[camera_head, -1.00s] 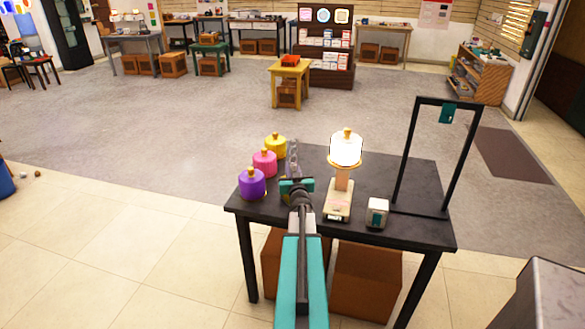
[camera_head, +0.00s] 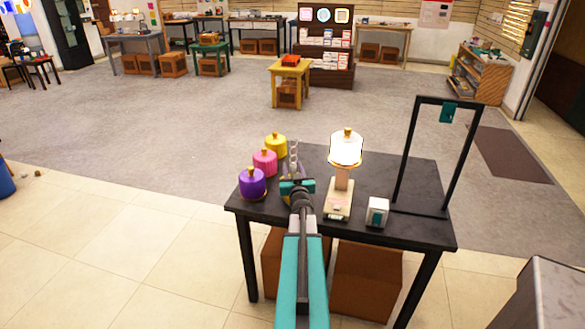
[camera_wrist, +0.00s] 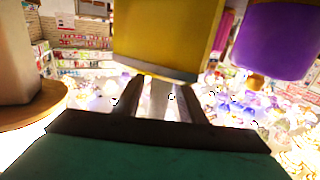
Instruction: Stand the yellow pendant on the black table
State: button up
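The yellow pendant (camera_head: 275,145), a short cylinder with a small knob on top, is at the back left corner of the black table (camera_head: 385,228). The pink pendant (camera_head: 264,163) and the purple pendant (camera_head: 252,185) are in a row in front of it. My gripper (camera_head: 294,158) is over the table just right of this row. In the wrist view the yellow pendant (camera_wrist: 165,35) fills the top middle, beyond my fingers (camera_wrist: 160,98). The fingers look apart, with a pale strip showing between them. Any contact with the pendant is unclear.
A lit lamp (camera_head: 345,150) on a pale post stands close right of my gripper. A small white box (camera_head: 377,212) is right of it. A tall black frame (camera_head: 406,150) stands at the table's right side. Brown boxes (camera_head: 367,280) are under the table.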

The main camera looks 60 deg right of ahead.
aim_at(294, 172)
jog(key=v, duration=0.9)
jog(key=shift+r, duration=0.15)
jog(key=shift+v, duration=0.8)
